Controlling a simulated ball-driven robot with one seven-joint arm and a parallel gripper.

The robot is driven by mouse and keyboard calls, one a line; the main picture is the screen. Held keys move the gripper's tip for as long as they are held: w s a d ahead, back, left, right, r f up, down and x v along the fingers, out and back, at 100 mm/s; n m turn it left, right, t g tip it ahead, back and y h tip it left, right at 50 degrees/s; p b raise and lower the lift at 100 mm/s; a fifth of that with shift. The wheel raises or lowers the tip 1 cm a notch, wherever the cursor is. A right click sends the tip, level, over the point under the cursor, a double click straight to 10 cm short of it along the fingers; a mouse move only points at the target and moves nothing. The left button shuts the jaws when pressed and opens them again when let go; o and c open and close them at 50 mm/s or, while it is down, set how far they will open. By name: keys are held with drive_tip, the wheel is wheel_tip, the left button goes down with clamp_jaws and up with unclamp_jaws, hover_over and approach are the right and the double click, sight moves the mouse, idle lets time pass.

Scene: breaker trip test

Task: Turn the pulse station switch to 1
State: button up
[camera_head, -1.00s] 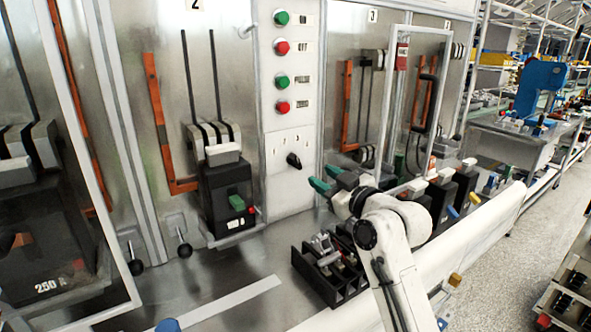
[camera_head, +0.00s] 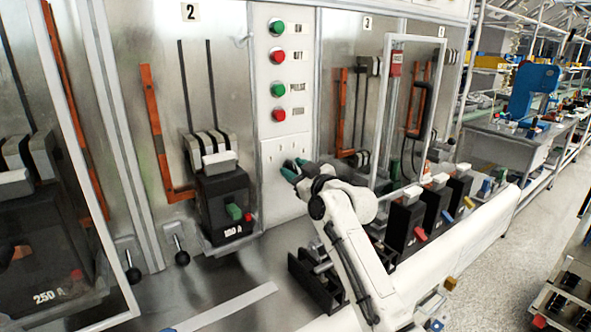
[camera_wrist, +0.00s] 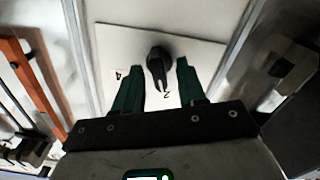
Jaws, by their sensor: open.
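The white switch plate (camera_head: 283,190) is on the metal panel, below the green and red buttons. In the wrist view, its black rotary switch (camera_wrist: 158,62) points down and slightly right, toward a mark like a 2 (camera_wrist: 166,94). Another mark, like a 4 (camera_wrist: 119,74), is at left. My gripper (camera_head: 295,168) is at the plate; its green fingers cover most of the switch in the head view. In the wrist view my gripper (camera_wrist: 160,66) is open, with one finger on each side of the switch and gaps visible. I cannot tell how deep the fingertips reach.
A black breaker (camera_head: 226,203) stands left of the plate, and more breakers (camera_head: 436,208) stand to the right. A dark tray (camera_head: 313,280) sits below my arm. A framed clear door (camera_head: 440,100) stands at right. Green and red buttons (camera_head: 278,57) are above the plate.

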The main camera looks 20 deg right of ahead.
drive_tip(key=shift+c, duration=0.4)
clamp_jaws()
drive_tip(key=shift+f+b, duration=0.2)
drive_tip(key=shift+b, duration=0.4)
drive_tip(key=shift+f+n+b, duration=0.1)
drive_tip(key=shift+n+b, duration=0.4)
drive_tip(key=shift+b, duration=0.05)
drive_tip(key=n+b, duration=0.2)
drive_tip(key=b, duration=0.1)
drive_tip(key=shift+f+b, duration=0.1)
drive_tip(key=shift+b, duration=0.2)
drive_tip(key=n+b, duration=0.4)
drive_tip(key=shift+r+n, duration=0.2)
drive_tip(key=shift+n, duration=0.2)
drive_tip(key=shift+a, duration=0.1)
drive_tip(key=shift+o, duration=0.4)
unclamp_jaws()
drive_tip(key=shift+r, duration=0.1)
